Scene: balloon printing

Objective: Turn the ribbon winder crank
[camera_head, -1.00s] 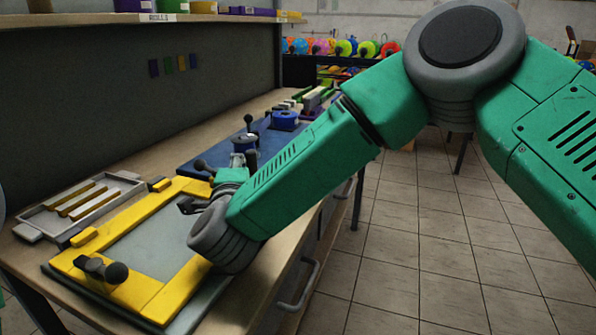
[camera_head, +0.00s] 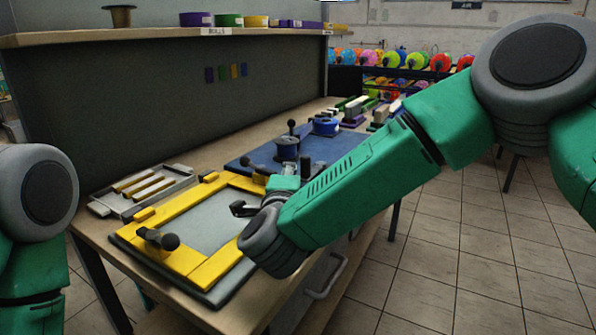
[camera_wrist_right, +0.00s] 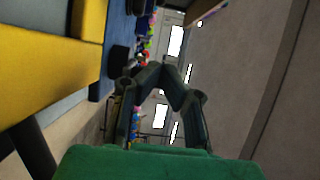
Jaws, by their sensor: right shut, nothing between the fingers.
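The winder cannot be made out clearly there. My left gripper is out of view; only its arm shows at the left.
The yellow frame (camera_head: 190,262) with a black knob lies at the table's near end. A tray of wooden bars (camera_head: 186,170) sits behind it. A blue spool (camera_head: 326,126) stands beyond the winder. A shelf (camera_head: 140,34) runs along the panel.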

